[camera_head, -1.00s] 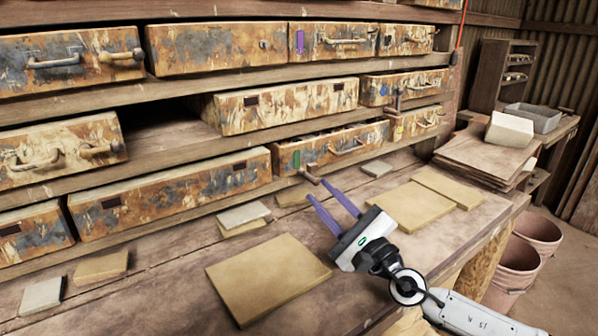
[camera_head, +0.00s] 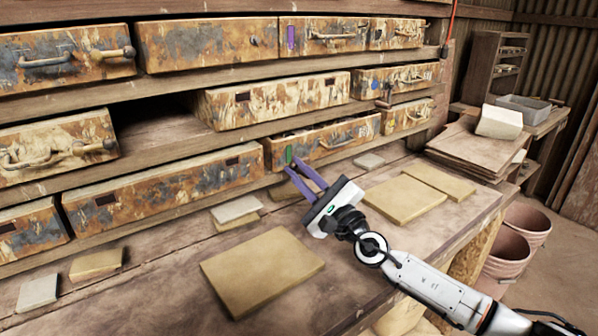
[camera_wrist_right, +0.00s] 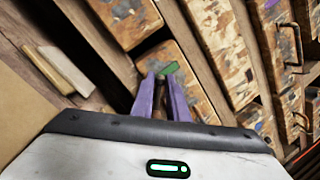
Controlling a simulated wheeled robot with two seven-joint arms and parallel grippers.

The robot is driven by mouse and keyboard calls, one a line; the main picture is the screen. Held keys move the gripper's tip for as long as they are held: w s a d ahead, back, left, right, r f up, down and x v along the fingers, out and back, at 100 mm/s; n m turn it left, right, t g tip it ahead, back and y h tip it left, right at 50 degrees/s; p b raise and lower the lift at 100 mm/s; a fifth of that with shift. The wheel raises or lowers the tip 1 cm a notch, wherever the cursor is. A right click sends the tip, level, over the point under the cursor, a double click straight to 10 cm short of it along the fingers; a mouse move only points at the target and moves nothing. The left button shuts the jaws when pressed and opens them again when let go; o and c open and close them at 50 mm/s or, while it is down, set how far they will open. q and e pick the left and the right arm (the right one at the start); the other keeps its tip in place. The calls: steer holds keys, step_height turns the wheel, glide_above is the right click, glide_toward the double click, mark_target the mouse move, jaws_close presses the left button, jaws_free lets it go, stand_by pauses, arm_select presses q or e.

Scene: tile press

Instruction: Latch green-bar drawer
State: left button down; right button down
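The green-bar drawer (camera_head: 335,137) is a rusty, paint-worn drawer in the lower row, with a bar handle on its front. It stands a little out of the rack, and a dark gap shows over its front. Its green bar (camera_head: 289,154) is at the left end of the front and also shows in the wrist view (camera_wrist_right: 171,68). My right gripper (camera_head: 293,164) has its two purple fingers apart, with the tips at the drawer's lower left corner, just below the green bar. The fingers hide the latch there, and I cannot tell whether they touch it. My left gripper is out of view.
Flat tan tiles (camera_head: 262,270) and (camera_head: 404,199) lie on the wooden bench below the drawers. A smaller grey tile (camera_head: 236,209) lies near the gripper. The drawer above, left of centre (camera_head: 275,100), sticks out. Stacked boards (camera_head: 470,148) stand at the right.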

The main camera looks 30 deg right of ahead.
steer(key=shift+r, duration=0.1)
steer(key=m+p, duration=0.1)
steer(key=m, duration=0.1)
steer(key=d+r+m+h+p, duration=0.1)
steer(key=m, duration=0.1)
steer(key=m+h+p, duration=0.1)
steer(key=shift+w+d+r+m, duration=0.2)
steer(key=shift+d+m, duration=0.1)
steer(key=shift+m, duration=0.1)
steer(key=m+h+p, duration=0.1)
steer(key=m, duration=0.1)
steer(key=d+m+p, duration=0.1)
steer(key=shift+d+r+m+h, duration=0.15)
steer(key=shift+r+m+h, duration=0.05)
steer(key=shift+m+h, duration=0.2)
steer(key=shift+w+d+m+g+p, duration=0.15)
steer(key=shift+d+m+p, duration=0.15)
steer(key=shift+m, duration=0.3)
steer(key=shift+s+d+m+g+p, duration=0.15)
steer(key=shift+m+p, duration=0.15)
steer(key=shift+m, duration=0.3)
steer(key=shift+w+h, duration=0.1)
steer(key=shift+h, duration=0.2)
steer(key=c, duration=1.9)
jaws_free()
